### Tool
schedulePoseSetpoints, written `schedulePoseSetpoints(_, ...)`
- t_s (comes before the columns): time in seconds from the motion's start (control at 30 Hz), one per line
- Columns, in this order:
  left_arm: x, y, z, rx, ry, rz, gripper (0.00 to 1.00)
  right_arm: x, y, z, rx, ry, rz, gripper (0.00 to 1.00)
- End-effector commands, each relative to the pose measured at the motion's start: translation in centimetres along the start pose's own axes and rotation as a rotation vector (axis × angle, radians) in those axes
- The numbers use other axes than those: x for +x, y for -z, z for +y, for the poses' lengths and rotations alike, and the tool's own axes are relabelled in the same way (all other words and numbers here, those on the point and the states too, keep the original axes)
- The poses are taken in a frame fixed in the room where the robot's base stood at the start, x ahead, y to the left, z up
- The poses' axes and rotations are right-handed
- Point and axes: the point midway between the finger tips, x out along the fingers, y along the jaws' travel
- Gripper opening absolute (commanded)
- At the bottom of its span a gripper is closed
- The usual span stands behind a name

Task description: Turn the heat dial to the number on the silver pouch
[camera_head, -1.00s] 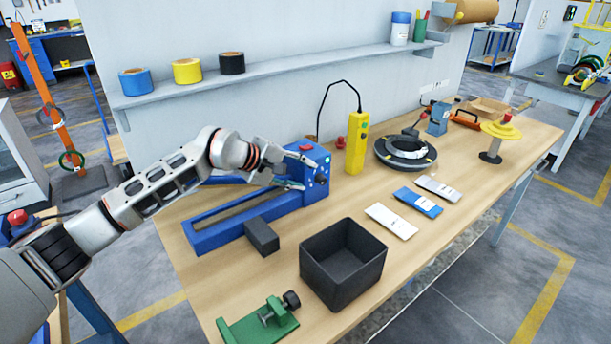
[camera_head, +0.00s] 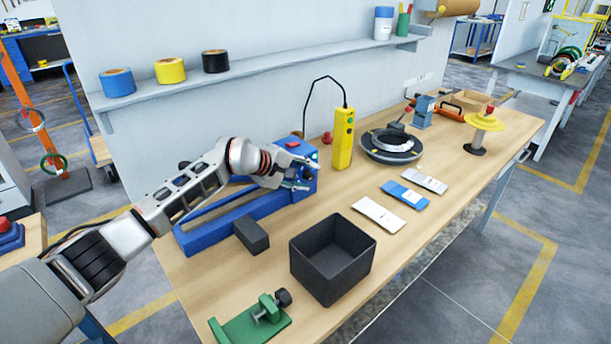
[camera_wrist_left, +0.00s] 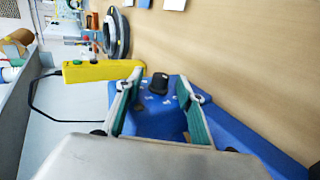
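The blue heat sealer (camera_head: 215,232) lies on the workbench, with its control box at its far right end. In the left wrist view the black heat dial (camera_wrist_left: 159,82) stands on the blue box face, with small white marks around it that I cannot read. My left gripper (camera_head: 306,176) is at this face; in the left wrist view its fingers (camera_wrist_left: 157,100) are apart on either side of the dial's line, empty, with the dial just beyond them. The silver pouch (camera_head: 425,181) lies flat on the bench; its print is too small to read. My right gripper is not in view.
A blue pouch (camera_head: 405,195) and a white pouch (camera_head: 378,214) lie near the silver one. A yellow pendant (camera_head: 343,138) stands close beside the sealer. A black bin (camera_head: 332,272), a dark block (camera_head: 251,234) and a green clamp (camera_head: 252,320) occupy the near bench.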

Motion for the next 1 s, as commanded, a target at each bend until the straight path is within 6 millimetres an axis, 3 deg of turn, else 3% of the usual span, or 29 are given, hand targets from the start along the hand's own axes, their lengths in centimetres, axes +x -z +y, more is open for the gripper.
schedulePoseSetpoints(0.2,0.01,0.02,-0.03,0.0,0.0,0.0,0.35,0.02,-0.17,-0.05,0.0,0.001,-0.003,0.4)
schedulePoseSetpoints(0.33,0.0,0.02,-0.03,0.0,0.0,0.0,0.02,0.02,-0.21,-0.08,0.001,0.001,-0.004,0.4)
schedulePoseSetpoints(0.37,0.0,0.03,-0.03,0.0,0.0,0.0,0.0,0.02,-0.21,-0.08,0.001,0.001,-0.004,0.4)
schedulePoseSetpoints(0.7,-0.05,0.14,0.1,0.002,0.025,0.002,0.0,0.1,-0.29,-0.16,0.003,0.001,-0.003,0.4)
schedulePoseSetpoints(1.0,-0.05,0.21,0.57,0.004,0.166,0.006,0.0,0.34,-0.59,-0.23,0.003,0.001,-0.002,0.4)
